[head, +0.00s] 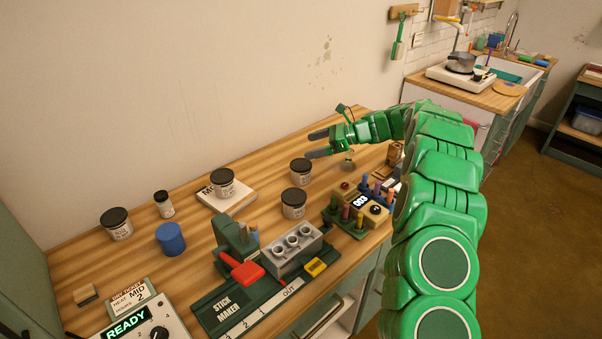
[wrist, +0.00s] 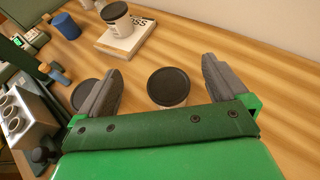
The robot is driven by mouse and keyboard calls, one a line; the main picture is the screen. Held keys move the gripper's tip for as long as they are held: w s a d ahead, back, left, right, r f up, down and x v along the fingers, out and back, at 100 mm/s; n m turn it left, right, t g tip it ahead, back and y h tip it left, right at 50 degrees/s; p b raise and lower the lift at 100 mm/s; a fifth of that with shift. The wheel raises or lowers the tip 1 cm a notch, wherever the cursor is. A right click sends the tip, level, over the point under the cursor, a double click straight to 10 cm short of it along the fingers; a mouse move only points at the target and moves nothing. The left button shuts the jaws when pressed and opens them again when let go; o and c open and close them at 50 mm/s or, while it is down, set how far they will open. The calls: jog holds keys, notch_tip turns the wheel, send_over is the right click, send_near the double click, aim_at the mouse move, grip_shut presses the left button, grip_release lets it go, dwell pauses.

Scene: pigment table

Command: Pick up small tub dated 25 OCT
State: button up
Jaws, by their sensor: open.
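My gripper (head: 318,144) is open and empty above the back of the table. In the wrist view its two grey fingers (wrist: 162,72) are spread, with a black-lidded tub (wrist: 168,86) showing between them, apart from both. This seems to be the back tub (head: 301,172) in the head view. A second tub (head: 294,204) stands just in front of it; in the wrist view its lid (wrist: 86,94) is partly hidden by the left finger. Another tub (head: 223,183) stands on a white book. A larger-looking tub (head: 117,225) stands far left. I cannot read a date on any label.
A narrow jar (head: 164,204) and a blue cylinder (head: 171,238) stand at left. The stick maker (head: 228,305) with its grey mould (head: 293,250) fills the front. A rack of coloured sticks (head: 345,222) stands right of the tubs. Bare wood lies behind them.

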aim_at(307, 164)
notch_tip(307, 164, down, 7)
jog(key=shift+w+f, duration=0.1)
jog(key=shift+w, duration=0.05)
jog(key=x, duration=0.5)
dwell(0.4)
jog(key=shift+c, duration=0.3)
jog(key=c, duration=1)
